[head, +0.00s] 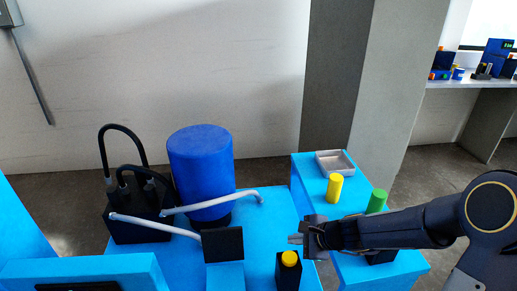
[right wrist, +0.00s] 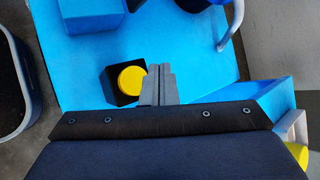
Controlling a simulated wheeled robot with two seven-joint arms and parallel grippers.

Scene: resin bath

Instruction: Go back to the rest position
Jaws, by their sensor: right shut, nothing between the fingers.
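My right gripper (head: 297,239) reaches in from the right in the head view, over the right part of the blue bench (head: 262,228). It is shut with nothing between its fingers. In the right wrist view its fingertips (right wrist: 159,70) are together, just right of a yellow round button (right wrist: 131,80) on a black box (right wrist: 112,91). In the head view the black box (head: 288,272) with its yellow top (head: 289,258) stands just below the gripper. I cannot tell whether they touch. My left gripper is not in view.
A blue drum (head: 202,165) and a black box with hoses (head: 135,215) stand at the bench's back left. White pipes (head: 215,203) cross there. A yellow cylinder (head: 334,188), a green cylinder (head: 377,200) and a grey tray (head: 335,164) stand on a blue stand behind my right arm.

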